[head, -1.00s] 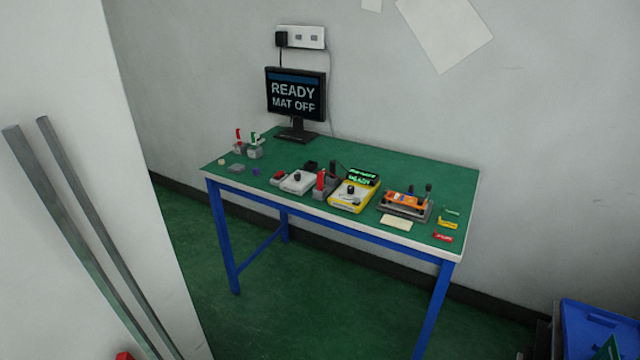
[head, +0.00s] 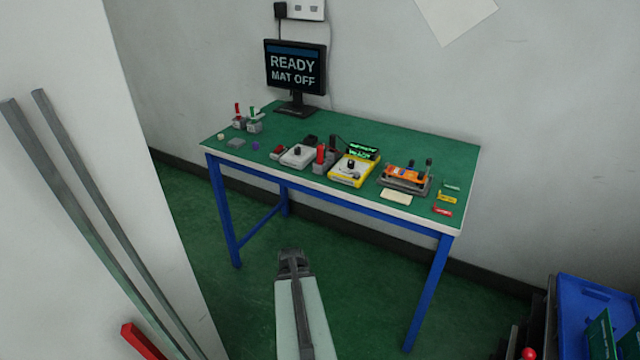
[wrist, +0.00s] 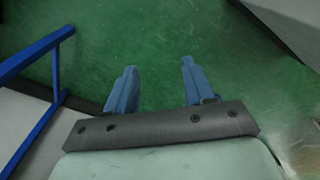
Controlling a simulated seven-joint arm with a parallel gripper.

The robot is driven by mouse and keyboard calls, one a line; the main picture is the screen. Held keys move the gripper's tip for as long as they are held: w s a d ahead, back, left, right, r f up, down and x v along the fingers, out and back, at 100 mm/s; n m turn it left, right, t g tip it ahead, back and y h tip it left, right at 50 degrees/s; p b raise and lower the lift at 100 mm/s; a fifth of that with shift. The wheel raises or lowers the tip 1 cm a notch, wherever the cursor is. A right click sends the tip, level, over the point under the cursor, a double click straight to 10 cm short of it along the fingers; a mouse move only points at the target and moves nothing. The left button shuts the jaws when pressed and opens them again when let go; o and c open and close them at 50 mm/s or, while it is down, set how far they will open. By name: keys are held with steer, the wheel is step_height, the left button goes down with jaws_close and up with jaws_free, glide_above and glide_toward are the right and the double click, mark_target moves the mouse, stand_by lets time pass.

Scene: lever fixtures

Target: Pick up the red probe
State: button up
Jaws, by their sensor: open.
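A red probe (head: 320,153) stands upright in a grey holder (head: 323,166) near the front middle of the green-topped table (head: 400,147). A black probe (head: 333,143) stands beside it in the same holder. My gripper (wrist: 158,66) shows in the wrist view with its two blue-grey fingers spread apart and nothing between them. It is over the green floor, away from the tabletop. In the head view my arm reaches up from the bottom, in front of the table and below its edge. The red probe does not show in the wrist view.
A white meter (head: 298,156) and a yellow meter (head: 352,171) flank the holder closely. An orange device (head: 405,174) is to the right. Lever fixtures (head: 246,122) stand at the left. A monitor (head: 295,80) stands behind. Blue table legs (wrist: 38,49) are near my gripper.

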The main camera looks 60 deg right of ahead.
steer(key=d+r+m+t+h, duration=0.25)
steer(key=d+r, duration=0.55)
steer(key=d, duration=0.4)
steer(key=t+h, duration=0.7)
steer(key=h, duration=0.6)
glide_toward(320, 156)
steer(key=shift+n+g+y, duration=0.25)
steer(key=shift+n, duration=0.1)
steer(key=w+d, duration=0.1)
steer(key=w+d+r, duration=0.1)
steer(key=d, duration=0.1)
steer(key=w+d, duration=0.1)
steer(key=d, duration=0.1)
steer(key=shift+w+r, duration=0.25)
steer(key=shift+r, duration=0.05)
steer(key=x, duration=0.2)
steer(key=f+x, duration=0.1)
steer(key=x, duration=0.1)
steer(key=shift+s+d, duration=0.15)
steer(key=shift+d, duration=0.05)
steer(key=shift+w+d, duration=0.25)
steer(key=shift+d, duration=0.15)
